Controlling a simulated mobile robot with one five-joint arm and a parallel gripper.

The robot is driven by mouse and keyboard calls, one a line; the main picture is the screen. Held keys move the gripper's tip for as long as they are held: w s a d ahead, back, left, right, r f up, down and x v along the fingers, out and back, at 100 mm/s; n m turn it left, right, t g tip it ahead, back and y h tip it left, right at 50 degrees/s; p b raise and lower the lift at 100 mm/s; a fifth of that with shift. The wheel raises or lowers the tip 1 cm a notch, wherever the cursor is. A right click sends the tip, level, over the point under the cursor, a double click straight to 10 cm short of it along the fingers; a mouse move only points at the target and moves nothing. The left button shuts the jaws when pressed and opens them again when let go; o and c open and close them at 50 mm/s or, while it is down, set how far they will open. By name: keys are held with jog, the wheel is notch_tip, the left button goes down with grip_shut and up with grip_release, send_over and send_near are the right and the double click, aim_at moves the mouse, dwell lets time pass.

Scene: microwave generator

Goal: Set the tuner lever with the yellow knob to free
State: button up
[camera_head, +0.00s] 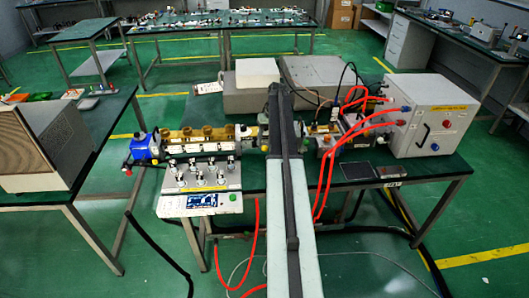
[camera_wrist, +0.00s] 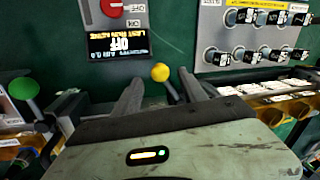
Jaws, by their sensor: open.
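The yellow knob (camera_wrist: 160,72) shows in the wrist view, at the end of a short dark lever that slants down to the right. My gripper (camera_wrist: 160,84) is open, with one dark finger on each side of the knob and lever in the picture. I cannot tell whether either finger touches them. A second lever with a green knob (camera_wrist: 23,87) stands apart at the left. In the head view my arm reaches over the bench and hides much of this spot, so I cannot make out the yellow knob there.
A switch panel (camera_wrist: 255,35) and a dark display (camera_wrist: 122,46) show upside down, with a red knob (camera_wrist: 112,7) beside the display. In the head view, a brass waveguide row (camera_head: 200,132) lies left of my arm. A white box (camera_head: 425,115) with red hoses stands right.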

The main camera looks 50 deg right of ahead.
jog(key=f, duration=0.1)
jog(key=f+b, duration=0.1)
jog(key=f, duration=0.1)
jog(key=shift+w+a+b, duration=0.2)
jog(key=shift+b, duration=0.1)
jog(key=shift+r, duration=0.15)
grip_shut()
